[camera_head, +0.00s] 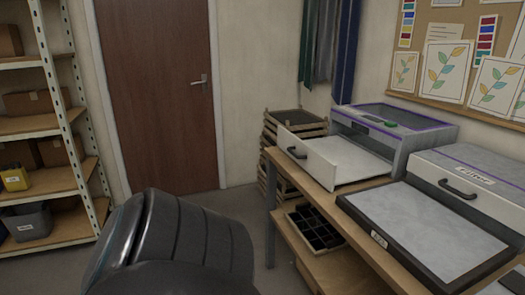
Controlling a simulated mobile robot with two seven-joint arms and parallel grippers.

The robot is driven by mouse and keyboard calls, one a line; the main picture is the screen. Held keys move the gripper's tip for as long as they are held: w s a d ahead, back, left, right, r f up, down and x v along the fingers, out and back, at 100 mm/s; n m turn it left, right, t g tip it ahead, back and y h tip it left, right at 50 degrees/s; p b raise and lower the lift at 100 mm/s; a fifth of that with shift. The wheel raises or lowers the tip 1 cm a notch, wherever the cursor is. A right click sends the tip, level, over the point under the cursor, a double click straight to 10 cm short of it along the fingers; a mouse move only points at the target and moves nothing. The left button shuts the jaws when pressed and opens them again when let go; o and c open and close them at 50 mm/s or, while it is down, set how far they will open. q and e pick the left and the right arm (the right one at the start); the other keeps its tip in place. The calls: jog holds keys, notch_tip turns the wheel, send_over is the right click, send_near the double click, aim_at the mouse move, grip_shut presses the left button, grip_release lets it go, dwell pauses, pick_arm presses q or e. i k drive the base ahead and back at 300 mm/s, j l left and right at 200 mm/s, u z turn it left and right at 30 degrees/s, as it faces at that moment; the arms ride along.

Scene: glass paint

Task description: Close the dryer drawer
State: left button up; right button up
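A grey box-shaped unit with purple trim (410,118) stands on the wooden bench at the right, and I take it for the dryer. Its white drawer (345,157) is pulled far out to the left, over the bench's left end. The drawer's front panel bears a dark handle (297,153). The part of the drawer's inside that shows looks empty. A dark grey link of my own arm fills the bottom left of the view, apart from the drawer in the picture. Neither gripper shows.
A wooden bench (303,179) runs along the right, with a dark-framed grey panel (432,232) and a second handled box (476,180) on it. A compartment tray (316,228) sits on its lower shelf. Stacked wooden crates (285,130) stand behind. Shelving (68,128) is at left; floor shows between.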

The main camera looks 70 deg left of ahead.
aim_at(331, 149)
jog(key=u, duration=2.05)
